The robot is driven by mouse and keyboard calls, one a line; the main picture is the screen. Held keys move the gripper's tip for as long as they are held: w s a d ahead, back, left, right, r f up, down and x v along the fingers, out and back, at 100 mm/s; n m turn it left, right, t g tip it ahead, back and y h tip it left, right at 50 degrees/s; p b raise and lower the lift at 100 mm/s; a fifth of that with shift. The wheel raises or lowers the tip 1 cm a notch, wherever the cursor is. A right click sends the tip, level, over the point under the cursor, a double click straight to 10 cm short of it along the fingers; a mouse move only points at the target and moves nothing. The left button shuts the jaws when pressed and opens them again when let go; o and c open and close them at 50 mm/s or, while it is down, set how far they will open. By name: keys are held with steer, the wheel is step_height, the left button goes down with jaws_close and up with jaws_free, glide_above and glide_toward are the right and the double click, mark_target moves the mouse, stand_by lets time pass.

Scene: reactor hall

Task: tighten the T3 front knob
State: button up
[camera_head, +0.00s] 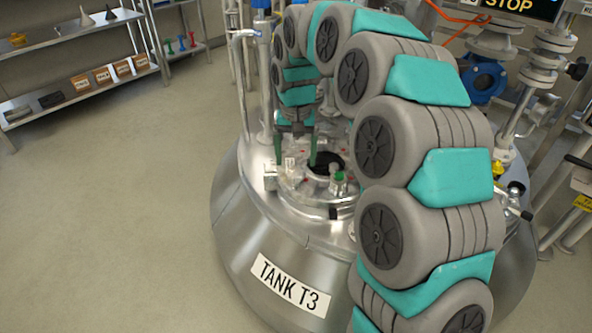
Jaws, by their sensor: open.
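The steel tank labelled TANK T3 (290,284) stands in the middle of the view. Its top carries a round flanged lid area with several small clamp fittings and a dark round part (334,159). A small fitting with a green top (339,177) stands at the front right of this area. I cannot tell for sure which fitting is the front knob. My gripper (295,161) points down over the left part of the lid area, its two green fingers apart. A pale fitting shows near and between the fingertips; I cannot tell whether they touch it.
My arm arches over the tank's right side and hides part of its top. Pipes and a blue valve (484,78) stand at the right. A vertical pipe (245,85) rises left of the gripper. Shelves with small boxes (103,76) are at upper left. The floor at left is clear.

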mark_target(296, 171)
steer(key=n+p, duration=0.2)
steer(key=n, duration=0.3)
steer(key=shift+r+n, duration=0.15)
steer(key=shift+n, duration=0.25)
steer(key=n+p, duration=0.1)
steer(key=n, duration=0.3)
steer(key=shift+p, duration=0.35)
step_height(296, 171, down, 6)
steer(key=shift+f+b, duration=0.15)
steer(key=shift+b, duration=0.75)
steer(key=shift+c, duration=0.3)
